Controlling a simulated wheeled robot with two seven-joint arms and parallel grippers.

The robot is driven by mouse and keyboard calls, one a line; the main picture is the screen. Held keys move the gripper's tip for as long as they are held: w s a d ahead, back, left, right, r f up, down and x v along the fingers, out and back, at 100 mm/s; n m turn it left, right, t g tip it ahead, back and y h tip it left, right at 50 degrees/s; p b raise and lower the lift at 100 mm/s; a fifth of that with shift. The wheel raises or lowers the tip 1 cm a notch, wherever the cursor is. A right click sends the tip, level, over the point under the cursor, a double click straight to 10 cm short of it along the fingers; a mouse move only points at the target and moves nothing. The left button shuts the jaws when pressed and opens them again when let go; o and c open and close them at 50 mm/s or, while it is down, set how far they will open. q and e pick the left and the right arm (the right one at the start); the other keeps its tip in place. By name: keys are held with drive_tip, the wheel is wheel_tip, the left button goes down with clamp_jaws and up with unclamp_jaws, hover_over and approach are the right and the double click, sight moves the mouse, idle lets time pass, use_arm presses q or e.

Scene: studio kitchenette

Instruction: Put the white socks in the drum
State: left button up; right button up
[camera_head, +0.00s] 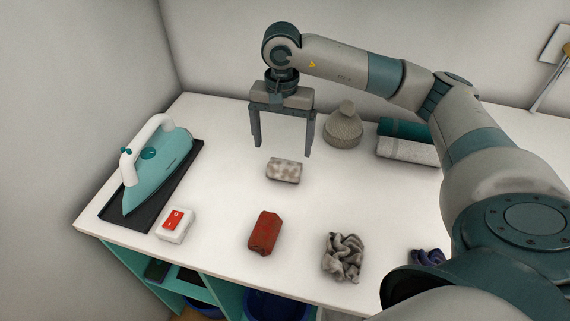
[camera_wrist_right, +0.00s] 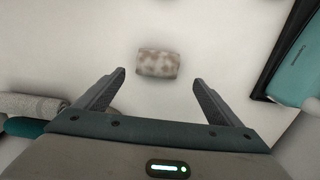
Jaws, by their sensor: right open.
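A small whitish roll with beige-brown blotches (camera_head: 284,170), which looks like the white socks, lies on the white worktop (camera_head: 215,210). It also shows in the right wrist view (camera_wrist_right: 158,63), just beyond the fingertips. My right gripper (camera_head: 282,148) is open and empty, pointing down above the worktop by the roll. Its two fingers also show in the wrist view (camera_wrist_right: 159,78), spread wider than the roll and apart from it. I cannot make out a drum in these views. My left gripper is not in view.
Around the roll are a knitted hat (camera_head: 343,127), rolled towels (camera_head: 407,149), a red bundle (camera_head: 264,233) and a crumpled grey cloth (camera_head: 343,257). Open shelves lie below the front edge.

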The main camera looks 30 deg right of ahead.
sight(285, 160)
wheel_tip(285, 160, down, 4)
drive_tip(key=shift+r+p, duration=0.25)
drive_tip(key=shift+p, duration=0.3)
drive_tip(key=shift+f, duration=0.35)
drive_tip(key=shift+d+f+p, duration=0.2)
drive_tip(key=shift+f+p, duration=0.25)
drive_tip(key=shift+p, duration=0.2)
drive_tip(key=f+p, duration=0.1)
drive_tip(key=f, duration=0.1)
drive_tip(key=f+p, duration=0.1)
drive_tip(key=shift+s+d+f, duration=0.1)
drive_tip(key=shift+d+f, duration=0.1)
drive_tip(key=shift+f, duration=0.45)
